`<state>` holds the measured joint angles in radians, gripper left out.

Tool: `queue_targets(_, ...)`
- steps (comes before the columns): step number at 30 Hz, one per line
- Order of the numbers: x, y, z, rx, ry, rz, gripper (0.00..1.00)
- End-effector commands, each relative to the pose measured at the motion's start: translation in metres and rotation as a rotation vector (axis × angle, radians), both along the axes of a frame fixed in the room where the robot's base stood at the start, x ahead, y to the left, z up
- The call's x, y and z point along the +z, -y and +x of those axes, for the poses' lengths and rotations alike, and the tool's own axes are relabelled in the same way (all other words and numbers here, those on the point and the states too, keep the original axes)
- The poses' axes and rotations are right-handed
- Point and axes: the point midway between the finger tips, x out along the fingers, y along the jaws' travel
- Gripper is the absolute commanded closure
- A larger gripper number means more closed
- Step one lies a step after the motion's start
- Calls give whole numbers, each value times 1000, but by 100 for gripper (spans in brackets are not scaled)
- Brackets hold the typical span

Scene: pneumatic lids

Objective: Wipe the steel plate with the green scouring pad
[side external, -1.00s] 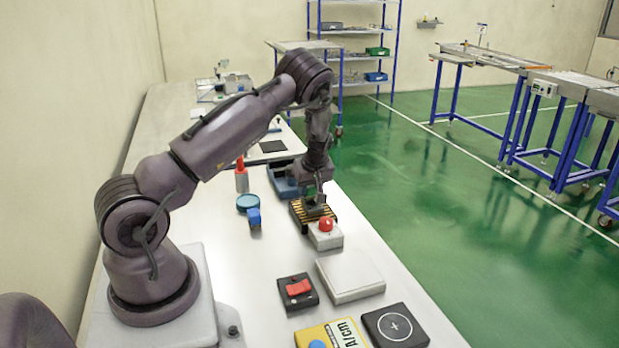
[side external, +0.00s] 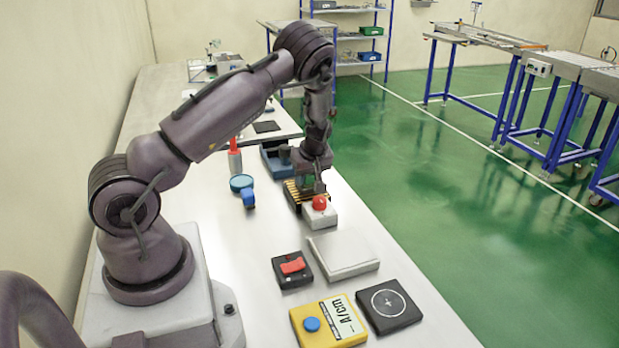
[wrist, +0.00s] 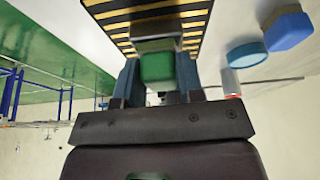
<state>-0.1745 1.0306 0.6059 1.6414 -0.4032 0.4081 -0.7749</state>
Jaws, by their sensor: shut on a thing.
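My gripper (wrist: 157,82) is shut on the green scouring pad (wrist: 157,68), which shows between its two fingers in the wrist view. In the side external view my gripper (side external: 312,187) is over the black-and-yellow striped block (side external: 293,194), just behind the red button. A bit of green shows there between the fingers; whether the pad clears the block, I cannot tell. A flat light grey plate (side external: 343,254), which looks like the steel plate, lies nearer the camera with its top bare.
A red button on a white box (side external: 320,213) stands between my gripper and the plate. A black box with a red switch (side external: 291,268), a yellow meter (side external: 328,321) and a black cross-marked pad (side external: 389,304) surround the plate. A blue tray (side external: 276,159) is behind.

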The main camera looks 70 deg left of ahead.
Motion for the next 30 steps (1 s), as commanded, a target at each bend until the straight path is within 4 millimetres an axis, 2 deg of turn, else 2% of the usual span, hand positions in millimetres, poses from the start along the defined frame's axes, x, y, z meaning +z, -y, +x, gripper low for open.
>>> queue_targets(12,-1,-39,-1,2,-3,-1,87)
queue_targets(14,2,-38,1,0,-2,-1,87)
queue_targets(17,25,-38,1,1,4,0,87)
queue_targets(30,62,-38,1,1,1,0,87)
